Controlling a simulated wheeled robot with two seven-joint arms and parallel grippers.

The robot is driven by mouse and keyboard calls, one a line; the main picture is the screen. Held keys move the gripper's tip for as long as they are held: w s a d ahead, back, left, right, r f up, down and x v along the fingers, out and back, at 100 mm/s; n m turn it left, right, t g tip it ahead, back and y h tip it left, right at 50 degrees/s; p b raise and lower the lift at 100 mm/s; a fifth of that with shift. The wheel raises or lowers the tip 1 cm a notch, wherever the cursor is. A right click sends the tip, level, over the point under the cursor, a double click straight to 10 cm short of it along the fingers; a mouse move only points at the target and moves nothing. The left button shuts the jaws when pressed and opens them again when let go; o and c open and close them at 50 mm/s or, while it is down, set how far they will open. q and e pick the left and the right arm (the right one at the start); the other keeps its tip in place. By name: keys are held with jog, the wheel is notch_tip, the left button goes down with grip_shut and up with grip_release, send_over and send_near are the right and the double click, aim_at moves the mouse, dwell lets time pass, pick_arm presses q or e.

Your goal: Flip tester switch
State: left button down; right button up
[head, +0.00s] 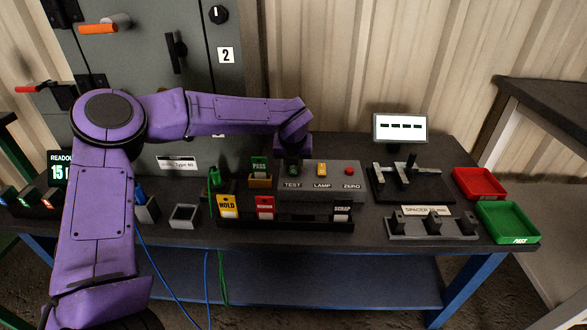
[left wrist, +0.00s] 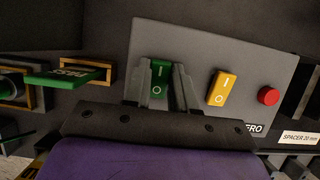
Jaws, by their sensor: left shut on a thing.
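The grey tester box (head: 335,181) stands mid-table with controls labelled TEST, LAMP and ZERO. The green TEST rocker switch (left wrist: 160,78) is at its left end, with an O mark on its lower half. My left gripper (head: 293,158) is at this switch, its fingers on either side of it and shut on it; they also show in the left wrist view (left wrist: 163,84). The fingers partly cover the switch, so its tilt is hard to tell. The yellow LAMP rocker (left wrist: 222,88) and the round red ZERO button (left wrist: 268,96) are to the right. My right gripper is not in view.
Yellow HOLD (head: 227,206), red (head: 265,206) and white SCRAP tags stand in front of the box. A green PASS tag (head: 259,166) is left of it. A spacer rack (head: 432,229), red tray (head: 479,182) and green tray (head: 508,221) are right. A grey cabinet (head: 150,60) stands behind left.

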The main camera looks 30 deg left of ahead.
pick_arm(q)
jog(key=c, duration=0.9)
grip_release()
jog(key=shift+r, duration=0.15)
jog(key=p+v, duration=0.1)
jog(key=v, duration=0.9)
jog(key=shift+s+r+p, duration=0.1)
jog(key=shift+r+p, duration=0.05)
jog(key=shift+p, duration=0.2)
